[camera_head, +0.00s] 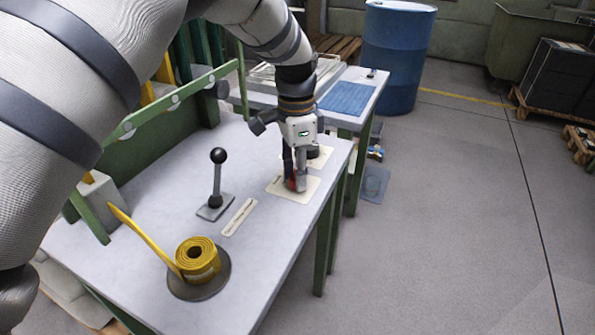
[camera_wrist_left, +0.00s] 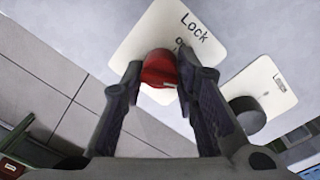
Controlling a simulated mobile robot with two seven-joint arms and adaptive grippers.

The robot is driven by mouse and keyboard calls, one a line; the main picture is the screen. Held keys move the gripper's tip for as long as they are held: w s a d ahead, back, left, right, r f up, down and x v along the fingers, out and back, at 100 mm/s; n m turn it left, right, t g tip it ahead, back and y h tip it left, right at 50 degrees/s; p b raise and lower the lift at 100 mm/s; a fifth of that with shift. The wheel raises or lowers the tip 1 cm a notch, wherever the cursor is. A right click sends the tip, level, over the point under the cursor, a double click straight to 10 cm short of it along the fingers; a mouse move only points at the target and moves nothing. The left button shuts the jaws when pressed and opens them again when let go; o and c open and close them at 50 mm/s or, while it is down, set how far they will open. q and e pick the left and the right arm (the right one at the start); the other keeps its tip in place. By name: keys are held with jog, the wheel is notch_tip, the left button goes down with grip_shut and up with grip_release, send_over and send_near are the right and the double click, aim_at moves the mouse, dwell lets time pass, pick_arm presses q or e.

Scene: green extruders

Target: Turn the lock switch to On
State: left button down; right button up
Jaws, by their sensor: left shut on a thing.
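The lock switch is a red knob (camera_wrist_left: 160,68) on a cream plate (camera_wrist_left: 150,32) marked "Lock" in the left wrist view. In the head view the red knob (camera_head: 292,184) shows between the fingers, and its plate (camera_head: 308,190) lies on the grey table near the right edge. My left gripper (camera_head: 296,184) points down over the plate, shut on the red knob. In the left wrist view its fingers (camera_wrist_left: 158,80) stand on both sides of the knob. The switch's exact setting is hard to read, and the lettering beside it is partly hidden. My right gripper is out of view.
A second plate with a black knob (camera_wrist_left: 246,114) lies beside the lock plate. A black-ball lever (camera_head: 217,182) stands on the table (camera_head: 265,255), with a yellow roll (camera_head: 198,258) nearer the front. A blue barrel (camera_head: 398,55) stands behind.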

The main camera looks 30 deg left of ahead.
pick_arm(q)
jog(key=shift+r, duration=0.1)
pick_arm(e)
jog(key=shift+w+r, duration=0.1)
pick_arm(q)
jog(key=shift+n+p, duration=0.35)
jog(key=shift+n, duration=0.75)
jog(key=n, duration=0.3)
jog(key=shift+a+n+p, duration=0.1)
jog(key=shift+n+p, duration=0.25)
jog(key=shift+n, duration=0.05)
jog(key=n, duration=0.5)
jog(key=shift+n+t+p, duration=0.3)
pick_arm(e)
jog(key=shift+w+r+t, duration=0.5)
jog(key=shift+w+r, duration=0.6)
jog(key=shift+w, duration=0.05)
pick_arm(q)
jog(key=shift+n, duration=0.3)
jog(key=c, duration=1.3)
grip_release()
jog(key=shift+a, duration=0.1)
